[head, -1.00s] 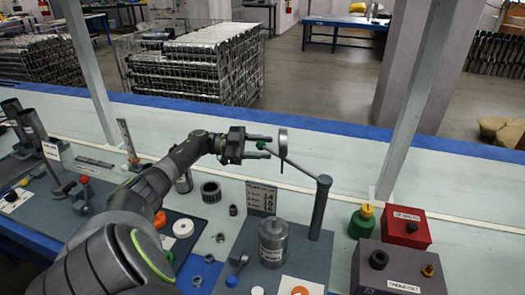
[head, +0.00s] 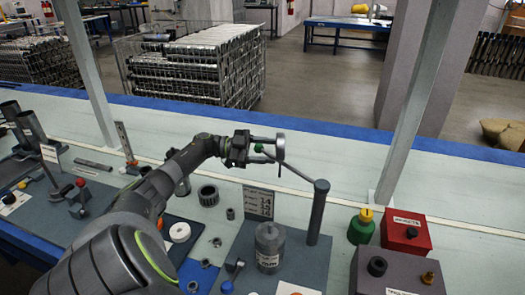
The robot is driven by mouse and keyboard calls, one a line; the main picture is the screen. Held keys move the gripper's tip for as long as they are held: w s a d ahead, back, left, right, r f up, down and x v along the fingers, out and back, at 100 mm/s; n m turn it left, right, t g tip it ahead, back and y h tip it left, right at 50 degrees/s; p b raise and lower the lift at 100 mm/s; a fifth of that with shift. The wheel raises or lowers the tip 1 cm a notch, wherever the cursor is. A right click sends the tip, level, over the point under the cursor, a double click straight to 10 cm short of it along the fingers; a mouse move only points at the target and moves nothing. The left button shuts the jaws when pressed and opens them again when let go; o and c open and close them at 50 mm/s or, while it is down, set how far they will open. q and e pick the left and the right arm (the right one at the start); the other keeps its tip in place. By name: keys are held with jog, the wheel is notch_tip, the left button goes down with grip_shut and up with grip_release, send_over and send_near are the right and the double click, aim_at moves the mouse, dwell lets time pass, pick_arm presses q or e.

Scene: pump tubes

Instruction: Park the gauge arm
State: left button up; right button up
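The gauge arm is a thin grey rod (head: 296,170) running up and to the left from a grey upright post (head: 317,213). It carries a round, dark-rimmed gauge (head: 281,149) seen nearly edge-on and a small green knob (head: 259,148) at its end. My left gripper (head: 268,149) reaches in from the left, level with the knob. Its two fingers are apart, one above and one below the green knob, with visible gaps. The fingertips come close to the gauge; I cannot tell whether they touch it. My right gripper is out of view.
Below the arm, a grey cylinder (head: 269,246) and a numbered card (head: 258,202) stand on a dark plate. A green container with a yellow cap (head: 361,226), a red box (head: 405,232) and a grey box (head: 372,285) stand right. The bench behind is clear.

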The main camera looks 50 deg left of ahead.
pick_arm(q)
jog(key=shift+r, duration=0.3)
jog(key=shift+s, duration=0.1)
jog(key=shift+s+a, duration=0.15)
jog(key=shift+a, duration=0.15)
jog(key=b+v, duration=0.2)
jog(key=v, duration=0.9)
jog(key=shift+f+b, duration=0.15)
jog(key=shift+b, duration=0.25)
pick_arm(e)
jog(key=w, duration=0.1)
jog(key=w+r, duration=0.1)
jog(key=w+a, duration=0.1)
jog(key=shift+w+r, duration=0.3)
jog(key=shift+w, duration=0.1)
pick_arm(q)
jog(key=shift+s+a, duration=0.15)
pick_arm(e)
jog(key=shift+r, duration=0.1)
